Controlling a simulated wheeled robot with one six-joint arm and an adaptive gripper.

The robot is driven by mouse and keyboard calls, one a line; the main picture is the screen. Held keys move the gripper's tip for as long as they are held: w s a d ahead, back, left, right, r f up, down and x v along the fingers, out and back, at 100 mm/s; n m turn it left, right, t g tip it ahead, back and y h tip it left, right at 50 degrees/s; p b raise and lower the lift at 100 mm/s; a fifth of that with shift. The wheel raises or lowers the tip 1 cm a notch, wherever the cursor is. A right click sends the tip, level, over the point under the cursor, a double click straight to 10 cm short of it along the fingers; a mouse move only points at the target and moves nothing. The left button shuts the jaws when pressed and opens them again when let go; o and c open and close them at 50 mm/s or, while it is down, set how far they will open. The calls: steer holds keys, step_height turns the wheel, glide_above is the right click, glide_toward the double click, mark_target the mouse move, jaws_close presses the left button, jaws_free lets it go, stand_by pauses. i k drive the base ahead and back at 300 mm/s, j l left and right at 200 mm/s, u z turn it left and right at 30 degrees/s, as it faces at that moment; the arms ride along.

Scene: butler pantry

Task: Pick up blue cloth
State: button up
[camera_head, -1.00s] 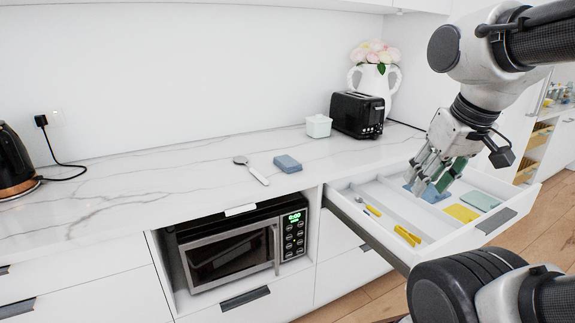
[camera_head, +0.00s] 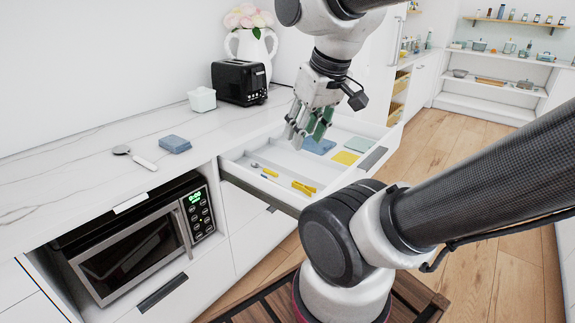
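A flat blue cloth (camera_head: 320,146) lies in the open drawer, in the compartment toward the back. My gripper (camera_head: 308,138) hangs over the drawer with its fingers pointing down, just left of the cloth in the picture. The fingers look spread, with green pads and nothing seen between them. They hide part of the cloth's left side; how high they are above it is hard to tell. A second blue folded item (camera_head: 175,144), which may be a cloth or a sponge, lies on the marble counter.
The white drawer (camera_head: 240,178) also holds a yellow cloth (camera_head: 345,158), a pale green cloth (camera_head: 358,144) and yellow-handled utensils (camera_head: 303,188). A spoon (camera_head: 135,157), white tub (camera_head: 202,99) and black toaster (camera_head: 239,82) stand on the counter. A microwave (camera_head: 130,250) sits below.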

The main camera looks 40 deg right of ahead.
mark_target(175, 145)
steer(key=i+j, duration=0.2)
steer(key=i, duration=0.3)
steer(key=i+j+u, duration=0.15)
steer(key=i, duration=0.35)
steer(key=j, duration=0.1)
